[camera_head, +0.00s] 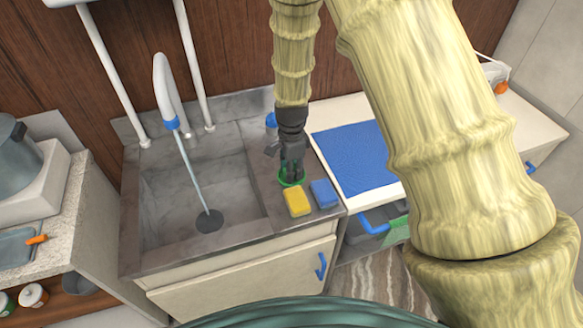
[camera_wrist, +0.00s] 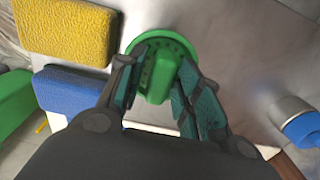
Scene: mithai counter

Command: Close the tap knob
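The green tap knob (camera_wrist: 158,75) is a round disc with a raised bar, set on the grey counter right of the sink. In the head view only part of its green rim (camera_head: 291,183) shows under my gripper. My gripper (camera_wrist: 158,92) points down over the knob, with one finger on each side of the bar. The fingers look apart, with a slight gap to the bar; firm contact cannot be seen. The white tap (camera_head: 165,85) has a blue nozzle (camera_head: 172,124). A stream of water (camera_head: 193,170) runs from it into the sink (camera_head: 160,205).
A yellow sponge (camera_head: 297,201) and a blue sponge (camera_head: 325,194) lie close to the knob, on its near side. A blue-and-white object (camera_wrist: 302,125) stands on its other side. A blue mat (camera_head: 355,158) lies on the white counter to the right.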

